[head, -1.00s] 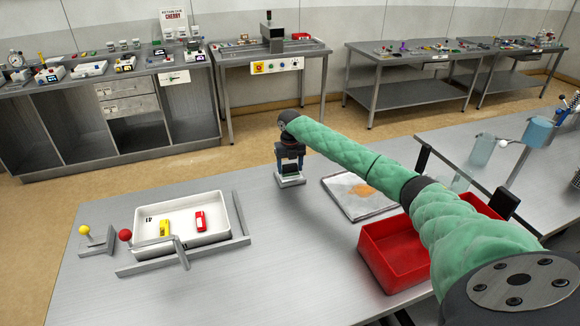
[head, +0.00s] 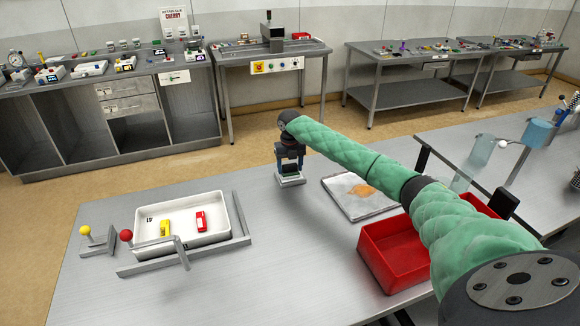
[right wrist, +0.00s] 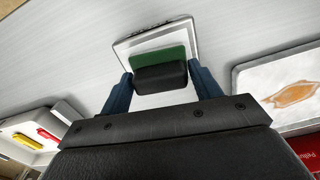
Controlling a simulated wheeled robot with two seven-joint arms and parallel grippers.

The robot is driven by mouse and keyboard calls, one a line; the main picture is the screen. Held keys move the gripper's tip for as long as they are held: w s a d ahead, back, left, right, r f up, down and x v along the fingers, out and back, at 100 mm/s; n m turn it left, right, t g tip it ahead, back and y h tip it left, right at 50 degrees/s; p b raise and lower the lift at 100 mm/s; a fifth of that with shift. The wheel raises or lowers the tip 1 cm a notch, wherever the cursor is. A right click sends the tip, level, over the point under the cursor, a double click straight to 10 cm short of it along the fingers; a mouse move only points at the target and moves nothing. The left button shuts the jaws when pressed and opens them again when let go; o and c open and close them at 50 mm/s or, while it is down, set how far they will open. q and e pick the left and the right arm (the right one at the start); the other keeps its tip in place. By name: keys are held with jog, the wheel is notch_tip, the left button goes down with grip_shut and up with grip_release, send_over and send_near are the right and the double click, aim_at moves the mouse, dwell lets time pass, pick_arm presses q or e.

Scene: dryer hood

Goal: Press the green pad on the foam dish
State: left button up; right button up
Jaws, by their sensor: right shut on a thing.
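My right gripper (head: 290,163) is shut on the black handle of the green pad, over the small foam dish (head: 291,181) near the table's far edge. In the right wrist view, the black handle (right wrist: 161,77) sits between the two blue fingers (right wrist: 162,92), with the green pad (right wrist: 160,56) showing behind it. The pale square dish with its grey rim (right wrist: 122,47) lies beneath the pad. The pad appears level and within the dish's outline. I cannot tell whether it touches the foam. My left gripper is not in view.
A white tray (head: 150,240) with a yellow and a red piece stands at left, beside metal rails and ball-topped levers. A flat tray with an orange stain (head: 345,205) and a red bin (head: 375,270) lie to the right. The table is clear between the white tray and the dish.

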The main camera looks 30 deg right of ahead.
aim_at(290, 165)
jog(key=shift+r+p, duration=2)
jog(key=shift+r, duration=1.35)
